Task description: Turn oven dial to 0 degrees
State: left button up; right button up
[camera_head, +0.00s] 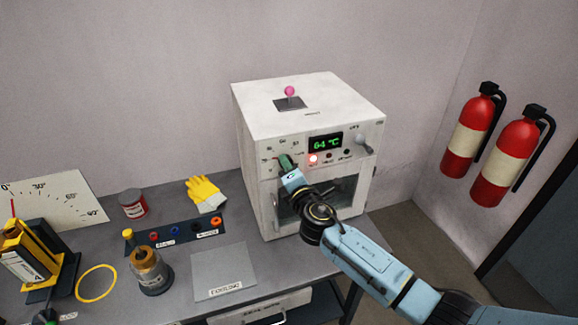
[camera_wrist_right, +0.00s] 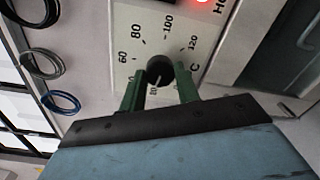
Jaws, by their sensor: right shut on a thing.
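The white oven (camera_head: 252,190) stands at the table's right end; its green display (camera_head: 325,143) reads 64 °C and a red light is lit. In the right wrist view the oven dial (camera_wrist_right: 160,72) is a round black knob with a white pointer mark, ringed by printed numbers such as 60, 80, 100 and 120. My right gripper (camera_wrist_right: 160,88) has its two green fingers on either side of the knob, shut on it. In the head view my right gripper (camera_head: 287,163) is at the oven's front panel and hides the dial.
A pink-knobbed lever (camera_head: 290,91) stands on the oven top, and a grey lever (camera_head: 364,145) is at the panel's right. The table holds a yellow glove (camera_head: 203,189), a brown-topped jar (camera_head: 150,275) and a cooling mat (camera_head: 224,268). Fire extinguishers (camera_head: 468,130) hang at right.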

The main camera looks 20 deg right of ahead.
jog(key=n+p, duration=0.3)
jog(key=n, duration=0.8)
dwell(0.7)
jog(key=o, duration=1)
jog(key=shift+s, duration=0.15)
jog(key=s, duration=1.3)
jog(key=shift+s, duration=0.1)
